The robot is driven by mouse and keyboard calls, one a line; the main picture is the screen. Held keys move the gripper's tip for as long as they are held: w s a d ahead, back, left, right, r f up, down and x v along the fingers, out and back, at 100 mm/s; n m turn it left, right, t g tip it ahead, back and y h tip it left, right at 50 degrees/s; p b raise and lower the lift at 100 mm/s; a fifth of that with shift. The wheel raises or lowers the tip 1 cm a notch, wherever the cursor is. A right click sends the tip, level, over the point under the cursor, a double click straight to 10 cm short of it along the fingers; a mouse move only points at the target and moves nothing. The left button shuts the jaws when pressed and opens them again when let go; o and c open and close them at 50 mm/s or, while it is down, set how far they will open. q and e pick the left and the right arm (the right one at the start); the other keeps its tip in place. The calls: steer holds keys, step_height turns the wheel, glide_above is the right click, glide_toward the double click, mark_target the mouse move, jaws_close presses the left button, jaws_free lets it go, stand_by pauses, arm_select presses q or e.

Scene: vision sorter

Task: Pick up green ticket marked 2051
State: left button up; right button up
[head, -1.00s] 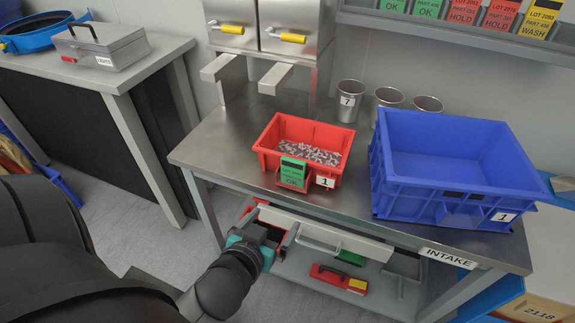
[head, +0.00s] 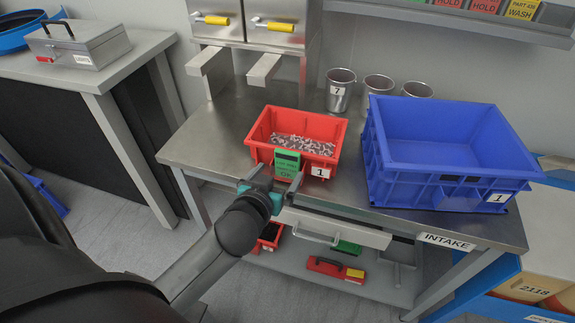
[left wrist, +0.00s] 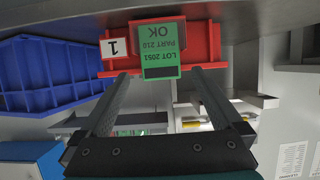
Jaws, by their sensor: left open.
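The green ticket (head: 287,163) stands at the front of a red bin (head: 262,133) marked 1, on the steel table. In the left wrist view the ticket (left wrist: 159,57) reads LOT 2051, PART 210, OK, and appears upside down. My left gripper (head: 274,178) is open just in front of the ticket. In the left wrist view its two fingers (left wrist: 153,80) point at the ticket, one to each side of its lower part in the picture. I cannot tell whether they touch it. My right gripper is not in view.
The red bin holds small metal parts (head: 300,145). A large blue crate (head: 440,185) marked 1 stands to the right. Metal cups (head: 340,92) stand behind. A drawer (head: 335,228) is under the tabletop. More tickets (head: 485,5) hang on the back rail.

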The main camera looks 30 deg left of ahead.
mark_target(287, 162)
arm_select(q)
steer(key=shift+b+x, duration=0.55)
steer(key=shift+x, duration=2.3)
steer(key=c, duration=1.2)
steer(key=shift+r, duration=0.1)
